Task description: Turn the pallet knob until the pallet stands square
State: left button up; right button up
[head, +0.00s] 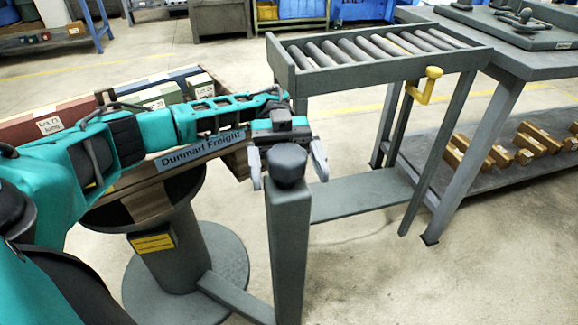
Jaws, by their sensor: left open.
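The knob (287,161) is a dark rounded cap on top of a grey upright post (288,245). My left gripper (288,170) is above the knob with its two fingers apart, one on each side of it. I cannot tell whether either finger touches it. The pallet (145,203), partly hidden by my left arm, is on a dark round turntable left of the post. It carries long boxes, and a blue "Dunmarl Freight" sign (200,149) shows at its front. The pallet's edge runs slantwise in the picture. My right gripper is not in view.
A roller table (375,75) with a yellow crank handle (427,86) stands behind and right of the post. A grey workbench (470,45) is at the right, with several brass-coloured blocks (500,157) on its lower shelf. Floor at the lower right is clear.

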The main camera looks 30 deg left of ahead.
aim_at(289, 161)
pick_arm(q)
notch_tip(289, 161, up, 20)
jog(key=p, duration=0.6)
jog(key=shift+p, duration=0.3)
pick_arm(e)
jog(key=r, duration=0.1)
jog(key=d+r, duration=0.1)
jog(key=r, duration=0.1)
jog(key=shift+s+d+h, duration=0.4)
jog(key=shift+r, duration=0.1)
